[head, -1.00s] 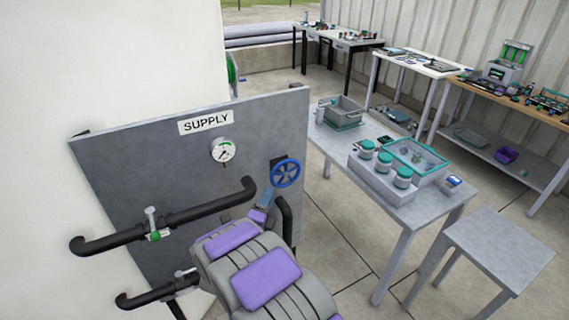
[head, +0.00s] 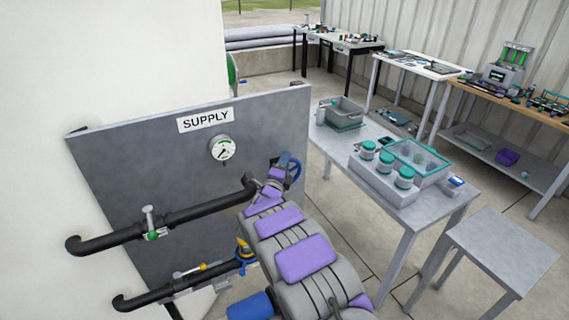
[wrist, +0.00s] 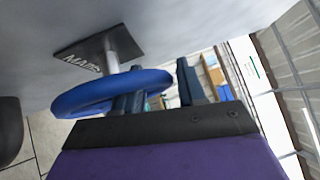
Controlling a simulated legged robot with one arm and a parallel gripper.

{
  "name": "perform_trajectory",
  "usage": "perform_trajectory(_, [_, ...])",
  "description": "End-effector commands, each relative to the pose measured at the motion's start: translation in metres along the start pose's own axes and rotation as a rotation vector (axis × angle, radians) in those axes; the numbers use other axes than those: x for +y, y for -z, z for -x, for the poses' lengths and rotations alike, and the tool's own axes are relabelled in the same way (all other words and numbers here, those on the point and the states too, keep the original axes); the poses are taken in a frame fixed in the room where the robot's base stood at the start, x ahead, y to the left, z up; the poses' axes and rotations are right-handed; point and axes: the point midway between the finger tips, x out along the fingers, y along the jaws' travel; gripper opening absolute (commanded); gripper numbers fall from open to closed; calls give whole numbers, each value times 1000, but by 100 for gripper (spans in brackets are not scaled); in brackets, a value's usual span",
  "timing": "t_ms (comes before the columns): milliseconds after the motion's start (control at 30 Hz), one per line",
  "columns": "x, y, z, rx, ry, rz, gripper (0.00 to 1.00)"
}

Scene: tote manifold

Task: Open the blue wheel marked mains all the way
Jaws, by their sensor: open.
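The blue wheel (head: 296,170) is on the right side of the grey supply panel (head: 110,180). My arm and gripper (head: 284,160) hide most of it in the head view. In the wrist view the blue wheel (wrist: 85,98) sits on a short metal stem in front of a dark plate marked MAINS (wrist: 82,62). My gripper (wrist: 160,88) is open at the wheel's rim. One finger appears within the ring and the other stands just outside its right side. I cannot tell whether either finger touches the rim.
A white gauge (head: 223,150) is on the panel under the SUPPLY sign (head: 205,120). Black pipes (head: 110,238) with small valves stick out at the left. A grey table (head: 440,205) with jars and trays stands to the right, with a stool (head: 500,250) in front.

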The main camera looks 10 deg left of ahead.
Motion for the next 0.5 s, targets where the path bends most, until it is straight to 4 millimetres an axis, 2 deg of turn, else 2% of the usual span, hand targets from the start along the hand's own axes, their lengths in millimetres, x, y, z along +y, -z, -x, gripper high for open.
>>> perform_trajectory(133, [0,1,-9,1,0,-1,40])
perform_trajectory(467, [2,-3,-10,0,-1,6,40])
perform_trajectory(500, [2,-3,-10,0,-1,5,36])
